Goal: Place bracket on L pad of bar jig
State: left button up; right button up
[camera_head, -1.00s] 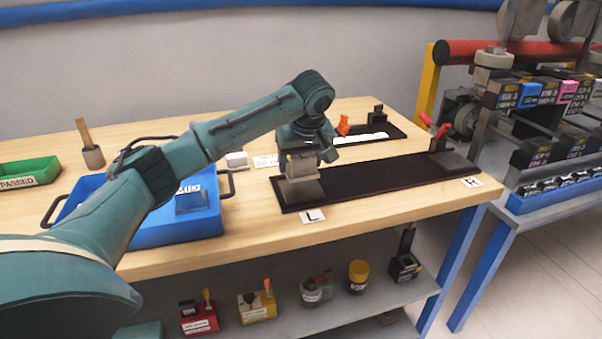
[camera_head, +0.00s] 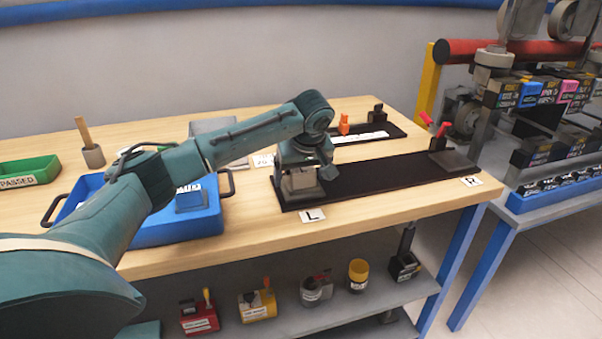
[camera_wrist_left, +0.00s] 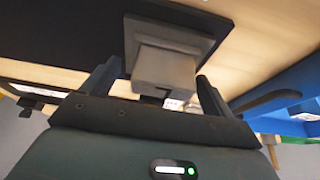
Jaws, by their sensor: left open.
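The black bar jig (camera_head: 385,179) lies along the workbench, with a square grey pad (camera_head: 306,196) at its end by the L label (camera_head: 312,216). A pale grey block, apparently the bracket (camera_head: 302,182), stands on this L pad. My left gripper (camera_head: 298,172) is low over the pad and partly hides the block. In the left wrist view, my open gripper's fingers (camera_wrist_left: 157,76) stand on either side of the bracket (camera_wrist_left: 166,62), which rests on the pad (camera_wrist_left: 184,35). Contact with the fingers cannot be told. My right gripper is out of view.
A smaller black fixture (camera_head: 400,131) with an orange clamp lies behind. A red-handled clamp (camera_head: 437,127) stands at the R end. A green tray (camera_head: 28,172) is far left.

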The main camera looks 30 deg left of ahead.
pick_arm(q)
jog(key=v, duration=1.2)
jog(key=shift+r+p, duration=0.2)
jog(key=shift+p, duration=0.15)
